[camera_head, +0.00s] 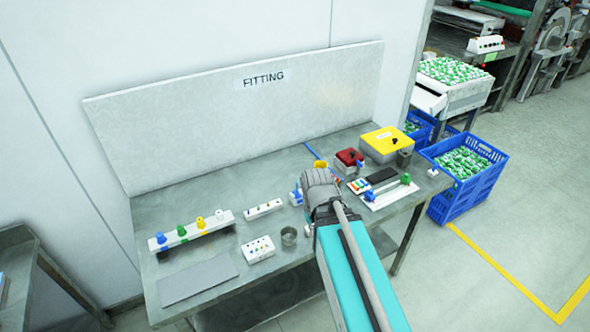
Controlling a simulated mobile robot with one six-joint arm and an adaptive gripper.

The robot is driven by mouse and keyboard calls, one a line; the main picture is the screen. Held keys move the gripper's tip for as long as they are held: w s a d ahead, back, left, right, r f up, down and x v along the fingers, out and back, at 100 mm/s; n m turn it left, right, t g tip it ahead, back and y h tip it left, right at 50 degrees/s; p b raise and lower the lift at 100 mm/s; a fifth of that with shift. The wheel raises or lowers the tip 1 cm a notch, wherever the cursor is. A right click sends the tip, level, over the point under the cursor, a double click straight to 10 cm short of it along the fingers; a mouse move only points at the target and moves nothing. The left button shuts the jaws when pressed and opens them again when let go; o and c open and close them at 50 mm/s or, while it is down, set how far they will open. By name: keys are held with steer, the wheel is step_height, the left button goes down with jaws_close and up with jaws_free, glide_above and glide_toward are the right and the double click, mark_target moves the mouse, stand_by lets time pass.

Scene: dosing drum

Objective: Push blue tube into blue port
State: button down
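My gripper (320,186) is over the middle right of the grey bench, seen from behind. Its body hides its fingertips and anything between them. A thin blue tube-like piece (311,150) shows just beyond the gripper, next to a small orange-yellow piece (321,164). I cannot tell whether the gripper touches either. A white block with a blue part (296,197) stands just left of the gripper. A white rail (190,232) at the left carries blue (161,238), green, yellow and white fittings with coloured marks below. I cannot tell which blue part is the port.
Right of the gripper are a red box (349,157), a yellow-topped box (389,141) and a white plate (385,191) with blue and green parts. A white box (258,249), metal cup (289,235) and grey mat (197,279) lie in front. A backboard (240,120) bounds the rear.

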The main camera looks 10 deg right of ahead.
steer(key=shift+w+d+f+n+b, duration=0.15)
steer(key=shift+w+n, duration=3.4)
steer(key=shift+w, duration=1.2)
steer(key=shift+w+d+f+n+b, duration=0.1)
steer(key=shift+w+n, duration=3.4)
steer(key=shift+w, duration=1.2)
steer(key=shift+w+d+f+n+b, duration=0.15)
steer(key=shift+w+n, duration=3.4)
steer(key=shift+w, duration=1.2)
steer(key=shift+f, duration=0.15)
steer(key=shift+f+b, duration=2.2)
steer(key=shift+b, duration=0.1)
steer(key=shift+f+b, duration=0.5)
steer(key=shift+b, duration=0.05)
